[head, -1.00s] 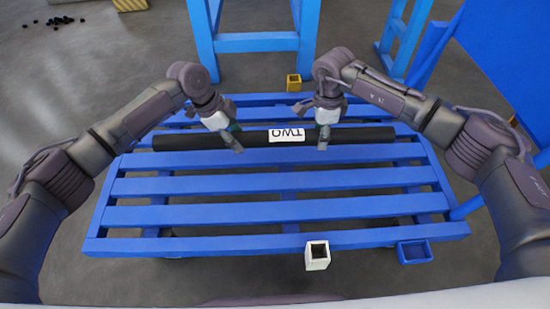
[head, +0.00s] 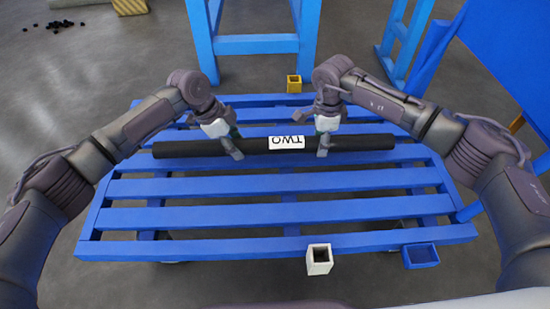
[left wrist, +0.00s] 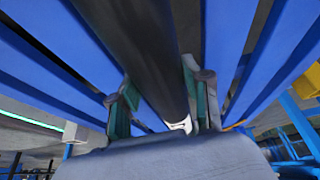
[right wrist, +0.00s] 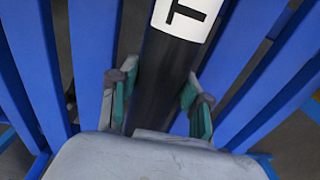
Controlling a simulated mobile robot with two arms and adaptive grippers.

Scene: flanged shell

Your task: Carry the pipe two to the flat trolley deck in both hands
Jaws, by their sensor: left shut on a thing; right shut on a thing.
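Pipe two is a long black pipe (head: 200,148) with a white label reading "TWO", upside down in the head view. It lies crosswise over the blue slatted flat trolley deck (head: 265,214), near its far side. I cannot tell whether it touches the slats. My left gripper (head: 235,151) is shut on the pipe left of the label. My right gripper (head: 323,148) is shut on it just right of the label. The wrist views show the pipe (left wrist: 150,60) (right wrist: 162,80) between green-padded fingers on both sides, with blue slats beyond.
A white square socket (head: 319,260) and a blue one (head: 420,256) stand at the deck's near edge, a yellow one (head: 294,84) at its far edge. A blue frame (head: 258,44) stands behind. Blue panels are at the right. Grey floor is open at the left.

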